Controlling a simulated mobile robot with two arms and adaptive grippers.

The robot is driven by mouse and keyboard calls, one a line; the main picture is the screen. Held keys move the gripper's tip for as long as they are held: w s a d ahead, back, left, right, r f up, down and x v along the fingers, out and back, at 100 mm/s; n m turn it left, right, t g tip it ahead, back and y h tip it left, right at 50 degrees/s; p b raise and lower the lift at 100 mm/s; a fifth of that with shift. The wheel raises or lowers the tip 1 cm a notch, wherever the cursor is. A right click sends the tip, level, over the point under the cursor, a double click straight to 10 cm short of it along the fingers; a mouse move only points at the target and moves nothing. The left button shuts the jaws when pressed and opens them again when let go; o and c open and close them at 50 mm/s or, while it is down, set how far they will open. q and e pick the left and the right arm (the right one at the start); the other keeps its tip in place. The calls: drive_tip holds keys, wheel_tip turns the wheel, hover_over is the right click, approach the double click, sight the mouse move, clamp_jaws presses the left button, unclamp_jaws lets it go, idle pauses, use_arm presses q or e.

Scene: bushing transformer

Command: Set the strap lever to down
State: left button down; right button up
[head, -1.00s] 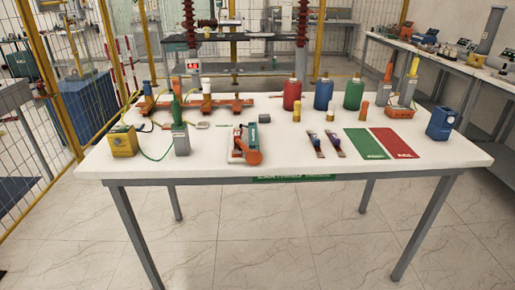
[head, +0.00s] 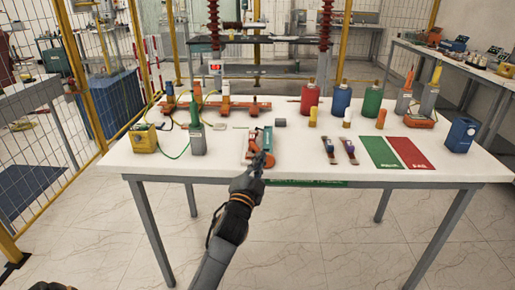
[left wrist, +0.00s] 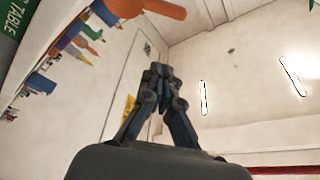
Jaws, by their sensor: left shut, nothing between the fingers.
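The device with the strap lever seems to be the orange and teal unit (head: 267,134) at the middle of the table's front. An orange part (left wrist: 155,8) shows at the top there, apart from the fingertips in the picture. My right gripper is not in view.
The white table (head: 295,168) also carries a yellow box (head: 143,138) and a grey block with a green top (head: 197,140) on the left. Two small strips, green (head: 381,153) and red (head: 412,153) mats and a blue box (head: 461,134) stand right. Several bottles stand behind.

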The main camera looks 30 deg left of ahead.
sight(257, 148)
use_arm(q)
drive_tip(key=w+a, duration=0.1)
drive_tip(key=w, duration=0.1)
drive_tip(key=w+a+p, duration=0.1)
drive_tip(key=w+a, duration=0.1)
drive_tip(key=w+a+f, duration=0.1)
drive_tip(key=w+a, duration=0.1)
drive_tip(key=shift+w+d, duration=0.1)
idle(0.4)
